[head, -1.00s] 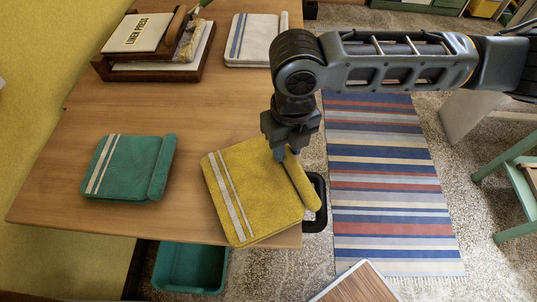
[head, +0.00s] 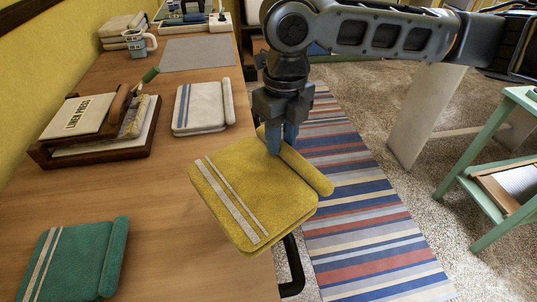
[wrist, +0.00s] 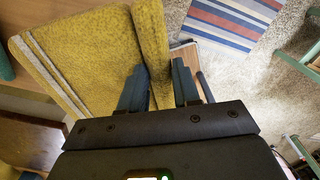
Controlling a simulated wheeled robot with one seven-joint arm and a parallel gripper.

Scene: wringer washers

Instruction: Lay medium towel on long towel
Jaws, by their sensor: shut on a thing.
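A folded yellow towel (head: 245,205) with two pale stripes and a rolled edge hangs partly beyond the table's right edge. My gripper (head: 275,145) points down and is shut on its rolled edge. In the wrist view, the fingers (wrist: 160,85) straddle that roll of the yellow towel (wrist: 85,55). A smaller white towel (head: 198,108) with blue-grey stripes lies flat beyond it. A smaller green towel (head: 75,262) with pale stripes lies at the near left. I cannot tell from labels which is called medium or long.
A wooden linen press (head: 95,130) stands on the wooden table (head: 165,180) at left. Farther back are a grey mat (head: 197,54), a patterned mug (head: 138,43) and stacked folded cloths (head: 122,27). Bare tabletop lies between the green and white towels. A striped rug (head: 365,220) covers floor at right.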

